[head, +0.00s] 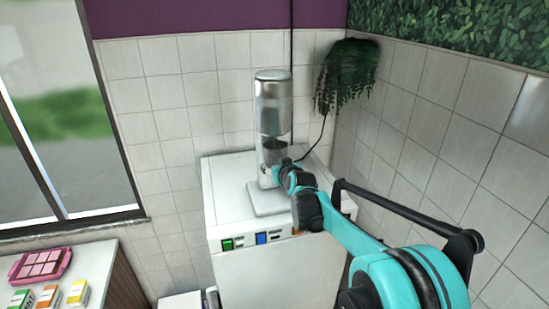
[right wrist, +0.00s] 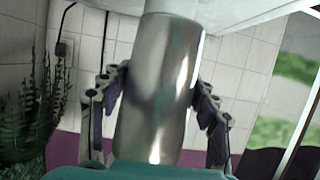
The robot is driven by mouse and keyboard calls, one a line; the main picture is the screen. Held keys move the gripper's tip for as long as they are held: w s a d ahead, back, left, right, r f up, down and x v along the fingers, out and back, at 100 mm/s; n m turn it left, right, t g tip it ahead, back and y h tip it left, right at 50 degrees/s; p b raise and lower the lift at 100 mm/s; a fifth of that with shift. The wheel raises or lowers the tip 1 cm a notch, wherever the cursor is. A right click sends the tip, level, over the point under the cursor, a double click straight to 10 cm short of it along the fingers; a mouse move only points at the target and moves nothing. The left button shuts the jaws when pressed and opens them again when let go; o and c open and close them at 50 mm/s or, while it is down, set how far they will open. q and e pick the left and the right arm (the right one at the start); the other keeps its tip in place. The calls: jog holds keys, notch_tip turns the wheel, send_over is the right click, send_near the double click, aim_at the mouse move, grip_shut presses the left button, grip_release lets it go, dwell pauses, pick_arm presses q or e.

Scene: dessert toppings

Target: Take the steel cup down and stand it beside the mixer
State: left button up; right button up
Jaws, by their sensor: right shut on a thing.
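The silver mixer (head: 272,100) stands on top of a white cabinet, with its base plate (head: 268,203) below its head. The steel cup (head: 268,157) is under the mixer head; its lower part is partly covered by my right gripper (head: 284,174). In the right wrist view, which looks upside down, the shiny cup (right wrist: 158,95) fills the middle. The fingers of my right gripper (right wrist: 162,88) lie on both sides of it, shut on it. Whether the cup still touches the mixer is unclear. My left gripper is not in view.
A hanging plant (head: 347,75) and a cable are at the right by the tiled wall. A counter at lower left holds a pink tray (head: 14,273) and several small boxes (head: 48,296).

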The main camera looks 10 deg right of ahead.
dwell(0.3)
jog(key=shift+s+f+t+b, duration=0.2)
jog(key=shift+f+t+b, duration=0.1)
jog(key=shift+f+b, duration=0.75)
jog(key=shift+s+f+t+b, duration=0.25)
jog(key=shift+f+b, duration=0.5)
jog(key=shift+b, duration=0.5)
jog(key=shift+s+f+b, duration=0.2)
jog(key=shift+f+b, duration=1.9)
jog(key=shift+f, duration=0.55)
jog(key=shift+s, duration=0.1)
